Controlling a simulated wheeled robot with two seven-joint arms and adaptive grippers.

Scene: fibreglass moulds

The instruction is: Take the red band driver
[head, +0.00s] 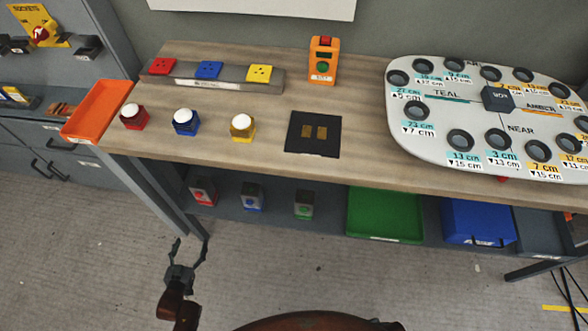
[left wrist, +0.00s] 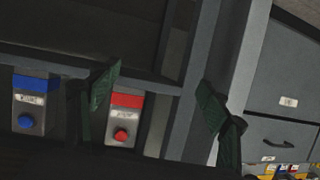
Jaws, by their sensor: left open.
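The red band driver (head: 203,192) is a small grey block with a red band and a red button. It stands on the lower shelf under the table, at the left end of a row. In the left wrist view the red band driver (left wrist: 125,120) shows beyond the fingers, nearer the left finger, with its lower part dark. My left gripper (head: 190,248) is open and empty, below and in front of the shelf in the picture, apart from the driver. Its two green-padded fingers show in the wrist view (left wrist: 160,80). My right gripper is not in view.
A blue-banded driver (head: 252,198) and a green-banded one (head: 304,205) stand to the right. A green tray (head: 385,215) and blue bin (head: 478,222) follow. A grey table leg (head: 160,195) stands close left of the red driver. The tabletop (head: 250,160) overhangs the shelf.

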